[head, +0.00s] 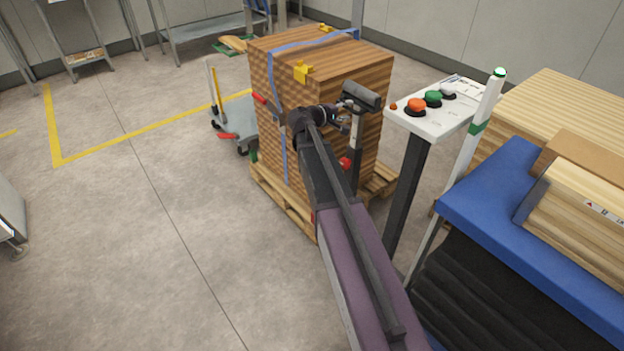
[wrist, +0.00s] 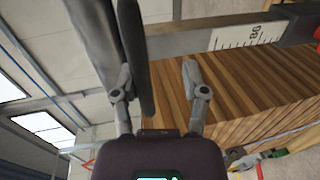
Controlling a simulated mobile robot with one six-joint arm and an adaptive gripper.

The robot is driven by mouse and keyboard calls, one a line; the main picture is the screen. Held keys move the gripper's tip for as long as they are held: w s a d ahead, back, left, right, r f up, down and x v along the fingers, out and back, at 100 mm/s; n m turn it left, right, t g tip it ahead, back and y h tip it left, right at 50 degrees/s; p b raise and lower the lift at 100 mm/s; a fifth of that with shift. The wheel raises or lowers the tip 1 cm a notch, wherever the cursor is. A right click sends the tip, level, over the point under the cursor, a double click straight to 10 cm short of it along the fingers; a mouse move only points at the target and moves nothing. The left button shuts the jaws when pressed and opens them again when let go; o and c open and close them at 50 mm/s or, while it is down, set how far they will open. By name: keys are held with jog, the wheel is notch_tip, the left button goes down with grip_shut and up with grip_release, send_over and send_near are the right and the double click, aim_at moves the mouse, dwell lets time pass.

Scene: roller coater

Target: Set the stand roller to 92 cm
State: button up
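The stand roller has a dark roller (head: 362,95) on top of an upright post, with a red knob (head: 345,163) low on the post. It stands in front of a strapped wood stack. In the wrist view the dark roller (wrist: 138,60) runs beside my left finger, and the grey post (wrist: 205,40) carries a white scale (wrist: 247,37) whose number looks like 86. A red part (wrist: 303,32) shows at the right edge. My gripper (wrist: 158,75) is open, fingers apart, close to the roller; I cannot tell whether it touches. It also shows at the post in the head view (head: 338,117).
The wood stack (head: 320,75) on a pallet (head: 285,200) is right behind the stand. A control panel (head: 435,103) on a dark post and a blue table (head: 500,200) with boards are at right. A small trolley (head: 230,125) is behind left.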

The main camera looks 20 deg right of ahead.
jog(key=p+v, duration=0.3)
jog(key=v, duration=1.1)
jog(key=s+a+f+m+g+y+p, duration=0.1)
jog(key=s+a+f+g+y+p, duration=0.1)
jog(key=s+y+p, duration=0.3)
jog(key=s+a+f+m+g+y+p, duration=0.2)
jog(key=s+y, duration=0.4)
jog(key=s, duration=0.7)
jog(key=shift+a+f+m+g+y+p, duration=0.3)
jog(key=shift+a+f+g+p, duration=0.15)
jog(key=shift+a+p, duration=0.85)
jog(key=shift+d, duration=0.2)
jog(key=w+d+r+n+t+h+b, duration=0.1)
jog(key=w+d+r+t+h+b, duration=0.1)
jog(key=w, duration=0.6)
jog(key=w+d+r+n+t+h+b, duration=0.2)
jog(key=w+h+b, duration=0.4)
jog(key=w+h, duration=0.3)
jog(key=d+r+t, duration=0.1)
jog(key=d, duration=0.1)
jog(key=shift+d+r+n+h+b, duration=0.15)
jog(key=shift+d+n+h+b, duration=0.1)
jog(key=shift+n+h+b, duration=0.1)
